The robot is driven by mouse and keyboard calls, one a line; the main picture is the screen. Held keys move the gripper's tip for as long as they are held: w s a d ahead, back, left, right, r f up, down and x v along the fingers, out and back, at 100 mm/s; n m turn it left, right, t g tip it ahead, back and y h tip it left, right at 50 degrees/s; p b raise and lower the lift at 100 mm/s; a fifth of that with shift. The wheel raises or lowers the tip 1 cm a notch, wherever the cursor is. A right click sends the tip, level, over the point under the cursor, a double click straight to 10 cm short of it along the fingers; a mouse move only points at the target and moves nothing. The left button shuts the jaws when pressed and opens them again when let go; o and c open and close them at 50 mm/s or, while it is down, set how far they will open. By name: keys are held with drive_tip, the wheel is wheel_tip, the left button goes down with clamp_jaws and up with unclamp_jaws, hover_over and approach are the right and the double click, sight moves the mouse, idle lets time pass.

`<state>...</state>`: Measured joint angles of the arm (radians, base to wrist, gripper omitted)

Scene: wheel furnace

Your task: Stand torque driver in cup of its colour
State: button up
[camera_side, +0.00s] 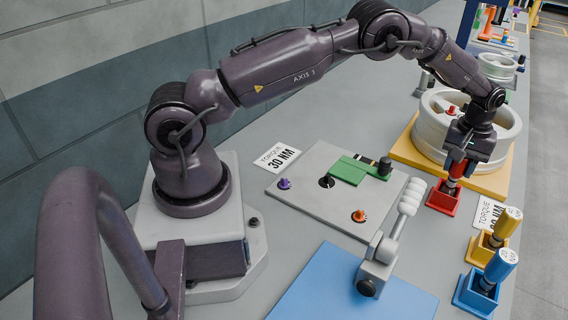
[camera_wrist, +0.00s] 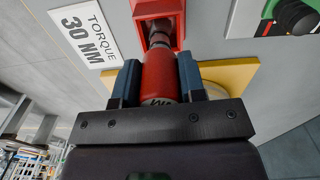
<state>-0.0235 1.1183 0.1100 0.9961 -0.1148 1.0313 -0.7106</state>
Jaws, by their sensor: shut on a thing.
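My gripper (camera_side: 468,155) is shut on the red torque driver (camera_side: 458,170), near its top. In the wrist view the red driver (camera_wrist: 161,77) sits between the two blue fingers of my gripper (camera_wrist: 157,80). The driver's dark shaft points down into the red cup (camera_side: 443,198); in the wrist view the tip is at the opening of the red cup (camera_wrist: 158,12). How deep the tip sits is hard to tell. A yellow driver (camera_side: 507,222) stands in a yellow cup (camera_side: 486,248), and a blue driver (camera_side: 501,264) stands in a blue cup (camera_side: 473,294).
A wheel (camera_side: 432,125) lies on a yellow board (camera_side: 405,150) close behind my gripper. A grey plate (camera_side: 315,195) carries coloured knobs and a green block (camera_side: 350,170). A torque sign (camera_side: 488,212) lies right of the red cup.

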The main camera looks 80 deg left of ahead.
drive_tip(key=shift+f, duration=0.4)
drive_tip(key=o, duration=1.2)
drive_tip(key=shift+o, duration=0.2)
wheel_tip(320, 180, up, 13)
drive_tip(key=shift+f, duration=0.1)
drive_tip(key=shift+s+a+f+m, duration=0.1)
drive_tip(key=shift+s+f+m, duration=0.35)
drive_tip(key=shift+f, duration=0.1)
drive_tip(key=shift+s+f+m, duration=0.3)
drive_tip(key=shift+f+m, duration=0.15)
drive_tip(key=shift+f, duration=0.1)
drive_tip(key=s+d+r+m+t, duration=0.1)
drive_tip(key=s+r, duration=0.4)
drive_tip(key=s, duration=0.6)
drive_tip(key=s+d+r+m+t, duration=0.2)
drive_tip(key=s+r+m, duration=0.2)
drive_tip(key=s, duration=0.7)
drive_tip(key=s+d+r+m+t, duration=0.1)
drive_tip(key=s+r, duration=0.5)
drive_tip(key=s, duration=0.6)
drive_tip(key=shift+d+r+m+t, duration=0.2)
drive_tip(key=shift+r+m+t, duration=0.15)
drive_tip(key=shift+m+t, duration=0.5)
